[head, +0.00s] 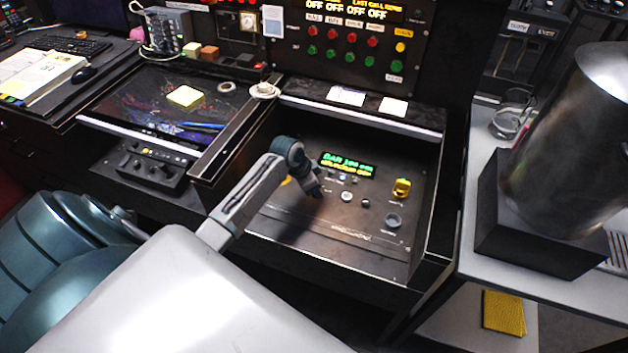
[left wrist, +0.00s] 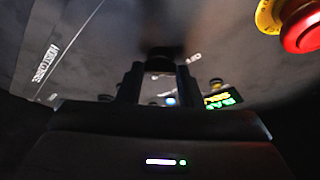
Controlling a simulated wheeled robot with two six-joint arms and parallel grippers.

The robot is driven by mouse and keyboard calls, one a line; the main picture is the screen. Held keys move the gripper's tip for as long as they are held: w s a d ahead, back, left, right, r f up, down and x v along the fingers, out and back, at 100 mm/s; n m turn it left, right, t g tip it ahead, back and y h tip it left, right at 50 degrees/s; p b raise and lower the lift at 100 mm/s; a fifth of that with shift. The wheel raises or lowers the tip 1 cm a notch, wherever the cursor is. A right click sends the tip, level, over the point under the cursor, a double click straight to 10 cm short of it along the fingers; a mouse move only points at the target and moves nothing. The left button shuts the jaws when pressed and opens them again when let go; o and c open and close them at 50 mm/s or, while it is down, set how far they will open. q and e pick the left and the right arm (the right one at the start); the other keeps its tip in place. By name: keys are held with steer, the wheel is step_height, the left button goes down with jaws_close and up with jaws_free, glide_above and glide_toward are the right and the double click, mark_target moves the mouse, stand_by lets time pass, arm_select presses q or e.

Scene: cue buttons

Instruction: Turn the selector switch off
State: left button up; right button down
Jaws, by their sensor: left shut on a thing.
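In the head view my left gripper (head: 315,190) reaches down onto the sloping control panel (head: 345,232), left of its small buttons. In the left wrist view its two dark fingers (left wrist: 159,82) stand upright, one on each side of a dark knob (left wrist: 160,53), which seems to be the selector switch. The fingers are shut on it. Faint lettering like "OFF" shows beside the knob. Its exact pointer direction is too dark to tell. In the head view the gripper hides the knob. My right gripper is not in view.
A lit display (head: 347,164) sits just right of the gripper. A yellow control (head: 401,188) and a grey knob (head: 393,220) are further right. A red button with yellow base (left wrist: 301,27) is near the gripper. Raised walls edge the panel. A metal cylinder (head: 570,140) stands right.

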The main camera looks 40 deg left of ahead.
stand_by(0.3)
arm_select(q)
steer(key=o, duration=1)
steer(key=b+v, duration=0.1)
steer(key=v, duration=0.9)
steer(key=shift+s+r, duration=0.1)
steer(key=shift+r, duration=0.3)
